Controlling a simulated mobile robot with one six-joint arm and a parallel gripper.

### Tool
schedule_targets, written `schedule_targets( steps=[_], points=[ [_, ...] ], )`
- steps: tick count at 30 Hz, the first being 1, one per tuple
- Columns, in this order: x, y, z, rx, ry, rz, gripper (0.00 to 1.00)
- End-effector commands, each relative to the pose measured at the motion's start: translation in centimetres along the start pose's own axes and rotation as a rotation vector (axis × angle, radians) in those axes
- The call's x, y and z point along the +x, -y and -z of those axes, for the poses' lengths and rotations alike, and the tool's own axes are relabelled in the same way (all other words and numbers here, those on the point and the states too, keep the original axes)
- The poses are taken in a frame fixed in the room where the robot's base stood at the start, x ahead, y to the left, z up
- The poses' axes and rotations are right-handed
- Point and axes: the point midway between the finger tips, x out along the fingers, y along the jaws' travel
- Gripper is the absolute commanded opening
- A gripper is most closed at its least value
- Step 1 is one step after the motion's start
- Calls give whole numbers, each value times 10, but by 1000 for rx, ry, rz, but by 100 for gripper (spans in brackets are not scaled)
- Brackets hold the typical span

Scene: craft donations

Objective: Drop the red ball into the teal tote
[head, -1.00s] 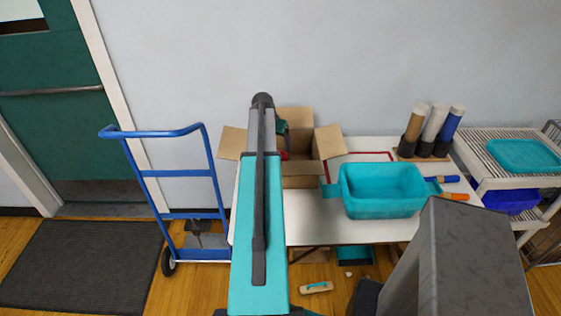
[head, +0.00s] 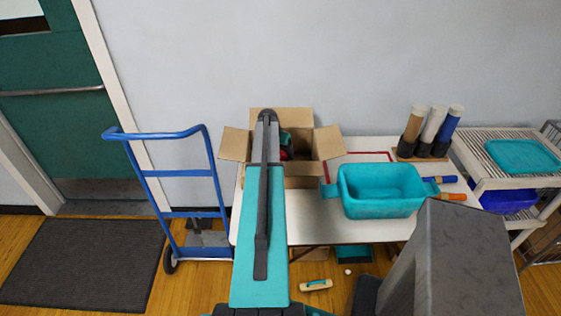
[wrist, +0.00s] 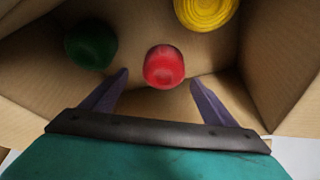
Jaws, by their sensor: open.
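The red ball (wrist: 164,66) lies inside the open cardboard box (head: 302,181). In the wrist view it is just beyond and between the fingertips of my gripper (wrist: 159,82). The gripper is open, with nothing between its fingers. In the head view my arm covers the left part of the box and hides the gripper; a bit of red shows beside the arm. The teal tote (head: 381,208) stands on the white table to the right of the box, open at the top; its inside looks empty.
A dark green item (wrist: 91,44) and a yellow coiled item (wrist: 206,10) lie near the ball, by the box walls (wrist: 285,60). Upright tubes (head: 435,132) stand behind the tote. A blue hand truck (head: 185,190) is left of the white table (head: 318,222).

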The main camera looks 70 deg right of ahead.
Motion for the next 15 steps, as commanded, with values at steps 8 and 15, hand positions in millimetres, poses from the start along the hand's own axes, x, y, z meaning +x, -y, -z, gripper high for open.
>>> schedule_targets(
  steps=[8, 15],
  points=[
    [1, 0, 0, 0, 1, 0, 80],
    [15, 1, 1, 1, 2, -1, 80]
  ],
)
